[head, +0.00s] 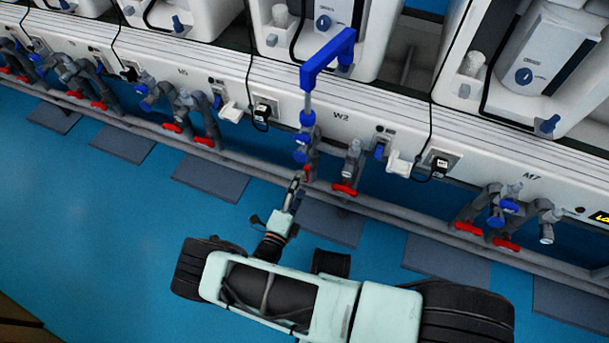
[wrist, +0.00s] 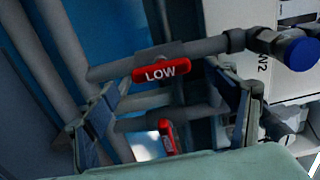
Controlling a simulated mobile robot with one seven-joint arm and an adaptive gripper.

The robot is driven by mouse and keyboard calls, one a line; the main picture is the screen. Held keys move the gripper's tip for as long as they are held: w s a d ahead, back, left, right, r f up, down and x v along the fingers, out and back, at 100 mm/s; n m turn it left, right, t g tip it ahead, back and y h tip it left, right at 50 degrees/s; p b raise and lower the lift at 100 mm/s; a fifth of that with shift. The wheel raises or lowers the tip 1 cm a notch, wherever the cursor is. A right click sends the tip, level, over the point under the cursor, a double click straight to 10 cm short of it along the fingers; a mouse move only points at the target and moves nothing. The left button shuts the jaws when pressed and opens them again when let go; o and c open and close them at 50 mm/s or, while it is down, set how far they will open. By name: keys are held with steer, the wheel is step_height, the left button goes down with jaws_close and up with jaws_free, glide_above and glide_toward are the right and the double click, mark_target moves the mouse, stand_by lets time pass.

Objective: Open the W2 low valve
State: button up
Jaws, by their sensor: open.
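The W2 low valve has a red handle marked LOW (wrist: 160,71) on a grey pipe in the wrist view. The handle lies roughly along the pipe there. The red handle by my gripper in the head view (head: 307,173) appears to be this one, partly hidden. My gripper (head: 295,187) reaches up to it from below. In the wrist view my gripper (wrist: 174,88) is open, with one finger left of the handle and one to the right. Neither finger visibly touches the handle.
A second red handle (wrist: 167,136) shows lower in the wrist view. Another red handle (head: 343,189) is just right of my gripper in the head view. A blue bracket (head: 327,60) stands above the W2 pipes. The blue floor (head: 120,230) is clear at left.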

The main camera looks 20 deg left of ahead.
steer(key=s, duration=0.7)
steer(key=shift+s+a, duration=0.15)
steer(key=shift+a, duration=0.1)
steer(key=shift+r, duration=0.15)
